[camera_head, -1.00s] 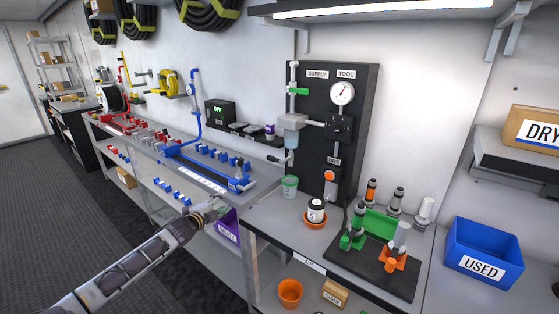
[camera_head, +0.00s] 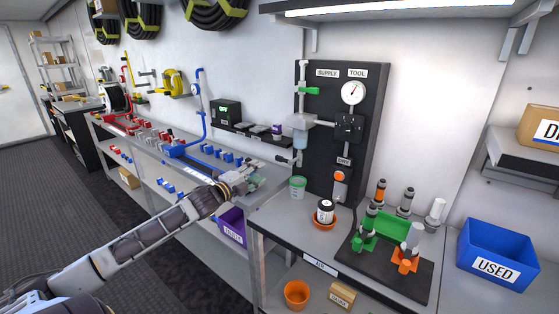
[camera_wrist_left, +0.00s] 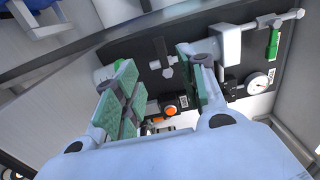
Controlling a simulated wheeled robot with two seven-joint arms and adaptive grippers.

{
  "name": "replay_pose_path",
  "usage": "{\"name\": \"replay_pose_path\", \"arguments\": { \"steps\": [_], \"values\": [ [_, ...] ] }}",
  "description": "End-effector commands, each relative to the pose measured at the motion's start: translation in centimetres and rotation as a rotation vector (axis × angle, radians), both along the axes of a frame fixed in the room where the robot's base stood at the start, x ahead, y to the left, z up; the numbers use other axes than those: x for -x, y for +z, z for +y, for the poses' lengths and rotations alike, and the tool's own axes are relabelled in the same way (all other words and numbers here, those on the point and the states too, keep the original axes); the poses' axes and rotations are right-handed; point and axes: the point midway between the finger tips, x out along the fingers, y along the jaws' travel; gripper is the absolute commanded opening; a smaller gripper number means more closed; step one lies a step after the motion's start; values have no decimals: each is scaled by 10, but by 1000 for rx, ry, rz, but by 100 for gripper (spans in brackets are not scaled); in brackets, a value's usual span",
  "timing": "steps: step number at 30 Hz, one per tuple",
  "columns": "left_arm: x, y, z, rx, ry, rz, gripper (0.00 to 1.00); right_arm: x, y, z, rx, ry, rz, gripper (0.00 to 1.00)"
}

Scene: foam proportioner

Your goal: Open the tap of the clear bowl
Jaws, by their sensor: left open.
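The clear bowl (camera_head: 300,138) hangs under the supply pipe on the dark panel. It also shows in the left wrist view (camera_wrist_left: 228,43), partly behind a finger. Its small tap (camera_head: 286,159) with a dark handle sits below the bowl. In the left wrist view the tap (camera_wrist_left: 167,66) appears between and beyond the fingers. My left gripper (camera_head: 247,180) is open and empty, left of and below the tap, apart from it. Its green-padded fingers (camera_wrist_left: 155,80) point toward the panel. My right gripper is not in view.
A green-tinted cup (camera_head: 298,187) stands on the bench below the tap. A white jar (camera_head: 325,211) sits in an orange dish. A green lever (camera_head: 309,90) is on the pipe above the bowl. A shelf with a black box (camera_head: 226,112) is on the wall at left.

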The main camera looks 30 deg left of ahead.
Motion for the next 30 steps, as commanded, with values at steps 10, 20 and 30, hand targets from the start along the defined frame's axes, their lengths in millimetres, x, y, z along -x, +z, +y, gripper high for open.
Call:
{"name": "replay_pose_path", "arguments": {
  "steps": [10, 20, 30],
  "values": [
    [-11, 0, 0, 1, 1, -1, 41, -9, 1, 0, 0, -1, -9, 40],
    [-25, 1, -1, 1, 0, -1, 41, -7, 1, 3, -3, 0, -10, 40],
    [-39, 0, -3, 1, 1, -1, 41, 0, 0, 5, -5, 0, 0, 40]
  ]
}}
